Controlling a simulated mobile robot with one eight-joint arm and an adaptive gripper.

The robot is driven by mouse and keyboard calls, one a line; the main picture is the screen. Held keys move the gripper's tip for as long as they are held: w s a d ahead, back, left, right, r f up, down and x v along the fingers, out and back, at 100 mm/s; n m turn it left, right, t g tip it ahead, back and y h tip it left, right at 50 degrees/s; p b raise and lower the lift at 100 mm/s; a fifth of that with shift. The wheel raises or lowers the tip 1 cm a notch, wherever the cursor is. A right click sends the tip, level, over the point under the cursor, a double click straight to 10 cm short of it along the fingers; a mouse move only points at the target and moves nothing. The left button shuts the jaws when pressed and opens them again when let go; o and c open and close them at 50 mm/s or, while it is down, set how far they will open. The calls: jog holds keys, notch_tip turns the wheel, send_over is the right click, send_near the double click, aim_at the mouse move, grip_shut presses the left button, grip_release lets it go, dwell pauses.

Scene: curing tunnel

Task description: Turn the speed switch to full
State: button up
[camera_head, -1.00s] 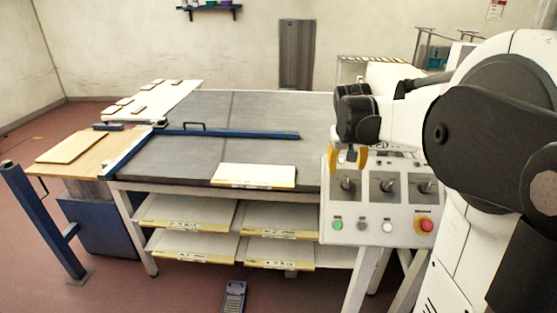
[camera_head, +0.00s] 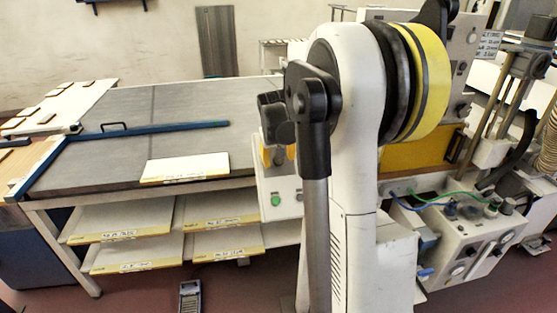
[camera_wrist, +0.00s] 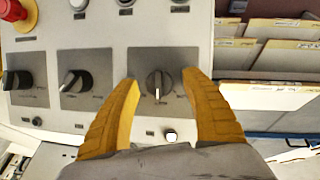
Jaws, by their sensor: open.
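A light grey control panel (camera_head: 284,184) stands at the right end of the table, mostly hidden behind my arm in the head view. The wrist view shows three black rotary switches: a left one (camera_wrist: 22,80), a middle one (camera_wrist: 74,82) and a right one (camera_wrist: 159,84), each on a grey plate. Their labels are too small to read, so I cannot tell which is the speed switch. My gripper (camera_wrist: 160,76) is open, with its yellow fingers on either side of the right switch. I cannot tell whether they touch it. The gripper also shows in the head view (camera_head: 278,156).
A red button (camera_wrist: 14,10) sits in the panel's corner in the wrist view. A green button (camera_head: 275,200) shows in the head view. A grey-topped table (camera_head: 180,105) with shelves lies left of the panel. Machinery with cables (camera_head: 465,235) stands at the right.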

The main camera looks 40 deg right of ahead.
jog(key=shift+c, duration=0.4)
grip_shut()
jog(key=shift+m, duration=0.3)
jog(key=m+t+y+p, duration=0.1)
jog(key=m+y, duration=0.1)
jog(key=m, duration=0.2)
jog(key=shift+d, duration=0.15)
jog(key=m+t+y, duration=0.1)
jog(key=m, duration=0.2)
jog(key=shift+s, duration=0.1)
jog(key=shift+m+t, duration=0.5)
jog(key=shift+m, duration=0.7)
jog(key=shift+y, duration=0.3)
